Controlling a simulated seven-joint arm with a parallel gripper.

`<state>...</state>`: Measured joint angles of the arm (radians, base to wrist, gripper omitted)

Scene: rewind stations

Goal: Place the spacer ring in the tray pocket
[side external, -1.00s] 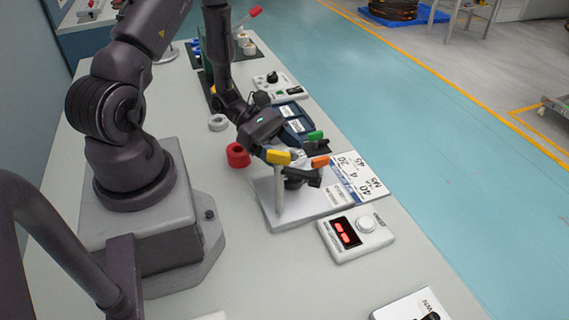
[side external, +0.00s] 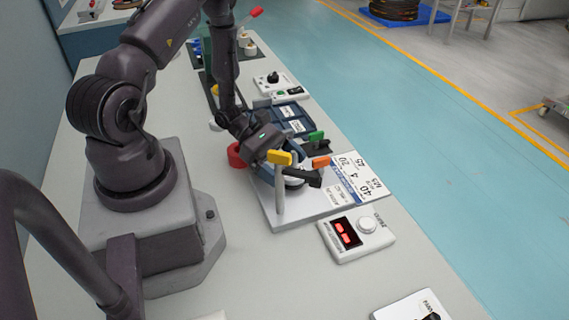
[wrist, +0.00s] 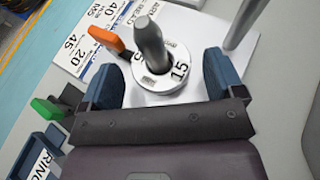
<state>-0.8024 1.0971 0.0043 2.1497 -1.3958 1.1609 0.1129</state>
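A white ring marked 15 (wrist: 181,72), which looks like the spacer ring, sits around a grey post (wrist: 150,42) on a white station plate. It also shows in the side external view (side external: 293,182). My gripper (wrist: 162,64) is open, with one blue finger on each side of the ring and a small gap at each side. In the side external view my gripper (side external: 282,168) is low over the plate and partly covers the ring. The dark blue tray (side external: 276,113) with white labels lies behind the station; its label RING (wrist: 41,169) shows at the wrist view's lower left.
An orange lever (wrist: 106,35) stands close to the ring; yellow (side external: 279,157) and green (side external: 316,136) handles are nearby. A tall grey rod (side external: 280,190) rises from the plate. A red ring (side external: 236,155) lies left of my gripper. A display box (side external: 356,235) stands in front.

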